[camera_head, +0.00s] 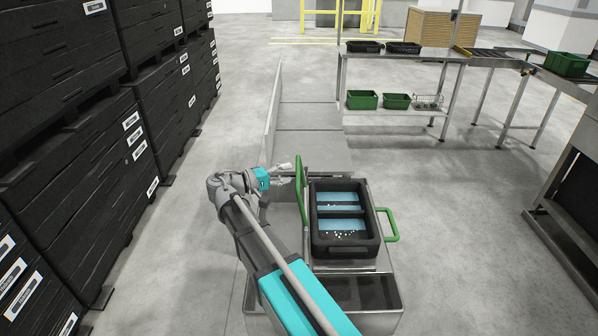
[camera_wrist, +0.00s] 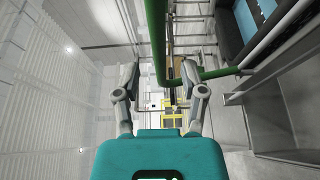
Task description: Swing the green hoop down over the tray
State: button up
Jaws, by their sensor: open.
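The green hoop (camera_head: 301,190) stands upright along the left side of the black tray (camera_head: 345,251). The tray has blue strips and small white bits inside. My gripper (camera_head: 284,173) is open, just left of the hoop's upper part. In the wrist view, my gripper (camera_wrist: 165,85) has its two fingers spread, and the green hoop (camera_wrist: 157,35) runs down between them and bends off to the right. I cannot tell how deep the bar sits between the fingers. The tray (camera_wrist: 228,28) shows at the upper right there.
A second green loop (camera_head: 394,224) sticks out at the tray's right. The tray rests on a metal stand (camera_head: 375,318). Black crates (camera_head: 110,130) are stacked along the left. A metal table (camera_head: 400,118) with green bins stands behind. Open floor (camera_head: 460,230) lies to the right.

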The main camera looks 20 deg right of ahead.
aim_at(298, 169)
jog(key=shift+w+d, duration=0.2)
jog(key=shift+d, duration=1.75)
grip_shut()
